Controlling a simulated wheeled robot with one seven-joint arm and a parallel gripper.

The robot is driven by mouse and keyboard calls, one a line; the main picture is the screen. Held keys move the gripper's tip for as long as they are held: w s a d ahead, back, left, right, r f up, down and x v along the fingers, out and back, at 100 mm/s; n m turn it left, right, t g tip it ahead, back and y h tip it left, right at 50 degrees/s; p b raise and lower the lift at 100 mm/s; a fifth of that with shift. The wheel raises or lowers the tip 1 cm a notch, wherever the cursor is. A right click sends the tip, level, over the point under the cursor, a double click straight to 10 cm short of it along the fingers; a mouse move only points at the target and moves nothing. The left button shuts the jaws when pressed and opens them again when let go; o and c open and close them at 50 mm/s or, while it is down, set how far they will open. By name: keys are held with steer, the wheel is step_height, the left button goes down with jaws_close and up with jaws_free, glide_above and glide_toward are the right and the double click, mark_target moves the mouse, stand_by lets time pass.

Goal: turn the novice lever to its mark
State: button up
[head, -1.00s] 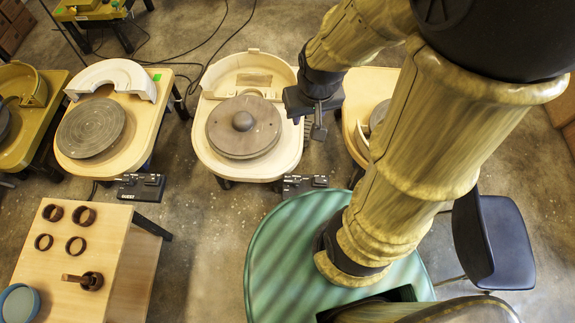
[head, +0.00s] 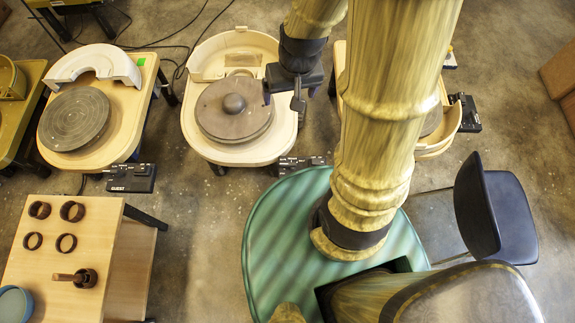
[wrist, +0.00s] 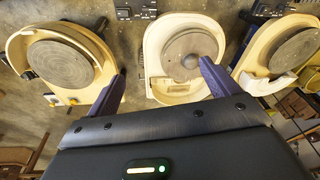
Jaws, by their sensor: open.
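Control boxes sit beside the wheels, but none can be read as novice. The left box (head: 131,178) reads GUEST. The middle box (head: 300,164) is by the middle wheel's front right corner, and it also shows in the wrist view (wrist: 135,10). The right box (head: 464,113) is beside the right wheel. Their levers are too small to make out. My gripper (head: 283,101) hangs over the right side of the middle wheel (head: 235,107), apart from every box. In the wrist view its fingers are spread and empty, with the middle wheel (wrist: 188,52) beyond them.
The left wheel (head: 75,119) has a white half-pan (head: 93,66) behind it. My arm partly hides the right wheel (head: 432,120). A wooden table (head: 35,215) with several brown rings is front left. A dark chair (head: 500,220) stands at right. Cables cross the floor behind.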

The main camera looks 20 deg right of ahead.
steer(key=w+f+m+g+b, duration=0.1)
steer(key=w+f+b, duration=0.15)
steer(key=f, duration=0.55)
steer(key=w+f+b, duration=0.2)
steer(key=f+b, duration=0.2)
steer(key=f, duration=0.4)
steer(key=m+g+b, duration=0.1)
steer(key=m+b, duration=0.1)
steer(key=b, duration=0.6)
glide_above(288, 164)
step_height(288, 164, down, 20)
steer(key=shift+r+h, duration=0.25)
steer(key=shift+h, duration=0.05)
steer(key=shift+a, duration=0.1)
step_height(288, 164, down, 18)
steer(key=b, duration=0.5)
steer(key=shift+r+b, duration=0.25)
steer(key=shift+b, duration=0.1)
steer(key=c, duration=1)
